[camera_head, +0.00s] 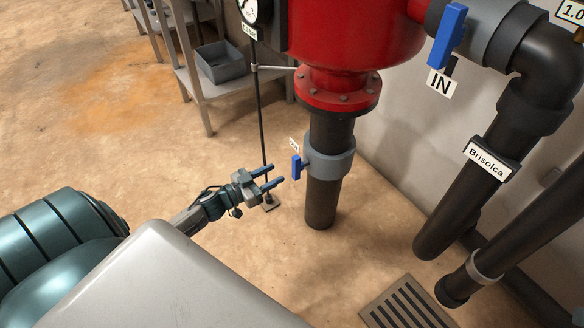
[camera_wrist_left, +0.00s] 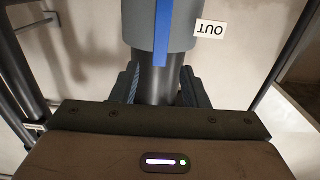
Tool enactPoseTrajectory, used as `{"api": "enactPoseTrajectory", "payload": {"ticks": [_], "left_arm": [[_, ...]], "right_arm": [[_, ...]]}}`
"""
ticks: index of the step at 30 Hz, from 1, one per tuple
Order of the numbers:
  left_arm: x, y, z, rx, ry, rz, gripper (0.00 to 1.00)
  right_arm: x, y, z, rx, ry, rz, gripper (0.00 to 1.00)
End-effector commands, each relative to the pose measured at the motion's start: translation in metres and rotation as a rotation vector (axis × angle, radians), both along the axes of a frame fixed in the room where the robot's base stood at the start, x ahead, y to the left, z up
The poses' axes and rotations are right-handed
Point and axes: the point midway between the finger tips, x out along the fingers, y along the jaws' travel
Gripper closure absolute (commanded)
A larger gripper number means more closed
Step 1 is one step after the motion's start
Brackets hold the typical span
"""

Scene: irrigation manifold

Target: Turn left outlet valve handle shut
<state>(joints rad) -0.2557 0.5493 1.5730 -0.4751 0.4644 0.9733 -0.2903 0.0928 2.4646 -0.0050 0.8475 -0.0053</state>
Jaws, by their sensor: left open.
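The outlet valve has a small blue handle (camera_head: 296,167) on a grey valve body (camera_head: 331,164), fitted around a black vertical pipe below the red tank. The handle hangs roughly upright. My left gripper (camera_head: 276,175) is open and empty, just left of the handle and apart from it. In the left wrist view the blue handle (camera_wrist_left: 163,32) runs down the picture in front of the grey body (camera_wrist_left: 190,28), beyond and between the two fingers (camera_wrist_left: 159,76). An OUT label (camera_wrist_left: 210,30) is beside it. My right gripper is not in view.
The red tank (camera_head: 345,40) stands above the outlet. A thin dark rod (camera_head: 260,110) rises from a floor plate close behind my left gripper. Another blue handle (camera_head: 447,36), marked IN, is at upper right. A floor grate (camera_head: 405,308) lies at lower right. The floor at left is open.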

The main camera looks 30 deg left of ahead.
Motion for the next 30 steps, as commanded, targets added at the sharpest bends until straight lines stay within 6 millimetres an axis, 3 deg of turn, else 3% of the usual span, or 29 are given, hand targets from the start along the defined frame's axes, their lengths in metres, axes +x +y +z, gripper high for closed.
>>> {"api": "enactPoseTrajectory", "payload": {"ticks": [6, 12, 24, 30], "left_arm": [[0.037, -0.015, 0.0, -0.002, -0.003, 0.002, 0.59], [0.058, -0.024, 0.0, 0.0, -0.001, 0.002, 0.59], [0.064, -0.026, 0.0, 0.0, 0.001, 0.001, 0.59], [0.064, -0.026, 0.0, 0.0, 0.001, 0.001, 0.98]], "right_arm": [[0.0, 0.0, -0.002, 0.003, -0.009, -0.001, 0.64], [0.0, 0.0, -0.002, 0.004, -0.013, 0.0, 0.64], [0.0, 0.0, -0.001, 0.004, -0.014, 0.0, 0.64], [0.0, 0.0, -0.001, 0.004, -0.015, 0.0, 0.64]]}}
